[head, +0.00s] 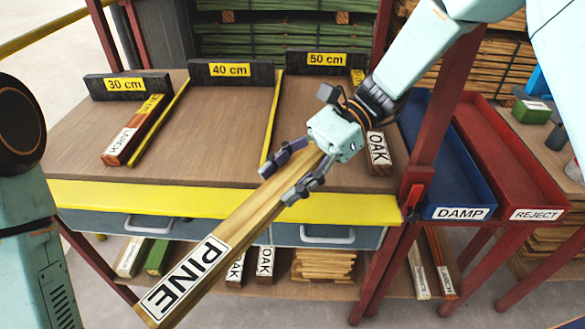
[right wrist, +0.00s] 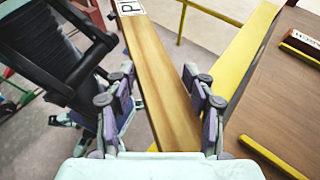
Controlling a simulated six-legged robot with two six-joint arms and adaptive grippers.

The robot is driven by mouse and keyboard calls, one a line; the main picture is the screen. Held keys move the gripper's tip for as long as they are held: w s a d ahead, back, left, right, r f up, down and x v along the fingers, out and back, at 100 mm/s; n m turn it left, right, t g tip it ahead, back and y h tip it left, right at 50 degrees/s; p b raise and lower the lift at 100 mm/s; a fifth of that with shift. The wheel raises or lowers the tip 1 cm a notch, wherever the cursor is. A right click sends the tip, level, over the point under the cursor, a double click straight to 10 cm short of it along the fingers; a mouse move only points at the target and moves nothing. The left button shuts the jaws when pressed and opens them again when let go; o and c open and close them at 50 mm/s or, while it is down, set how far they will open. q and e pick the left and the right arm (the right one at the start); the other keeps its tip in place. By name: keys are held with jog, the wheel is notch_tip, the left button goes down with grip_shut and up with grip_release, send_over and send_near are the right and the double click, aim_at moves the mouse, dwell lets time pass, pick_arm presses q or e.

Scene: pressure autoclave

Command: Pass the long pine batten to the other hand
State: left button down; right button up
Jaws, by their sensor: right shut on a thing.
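The long pine batten (head: 232,228) has a white PINE label near its lower left end. My right gripper (head: 280,183) is shut on the batten at its upper right end. The batten slants down and left in the head view, over the bench's yellow front edge. In the right wrist view the batten (right wrist: 165,85) runs away between the fingers of the gripper (right wrist: 157,95), its label partly cut off at the top. The left arm shows at the left edge of the head view, but its gripper is out of frame.
The bench top (head: 225,120) has 30 cm (head: 125,85), 40 cm (head: 230,71) and 50 cm (head: 327,60) signs. A LARCH block (head: 133,132) and an OAK block (head: 379,152) lie on it. Blue DAMP (head: 450,185) and red REJECT (head: 515,180) trays stand at right.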

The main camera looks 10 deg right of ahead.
aim_at(271, 188)
jog(key=shift+w+a+f+n+g+h, duration=0.35)
jog(key=shift+f+n+g+h, duration=0.35)
jog(key=shift+n+g, duration=0.2)
jog(key=shift+w+a+f+n+g+h, duration=0.4)
jog(key=shift+f+n+g+h, duration=0.15)
jog(key=shift+f+n+g, duration=0.3)
jog(key=shift+w+a+f+n+g+h, duration=0.35)
jog(key=shift+f+n+g+h, duration=0.35)
jog(key=shift+n, duration=0.25)
jog(key=shift+r, duration=0.1)
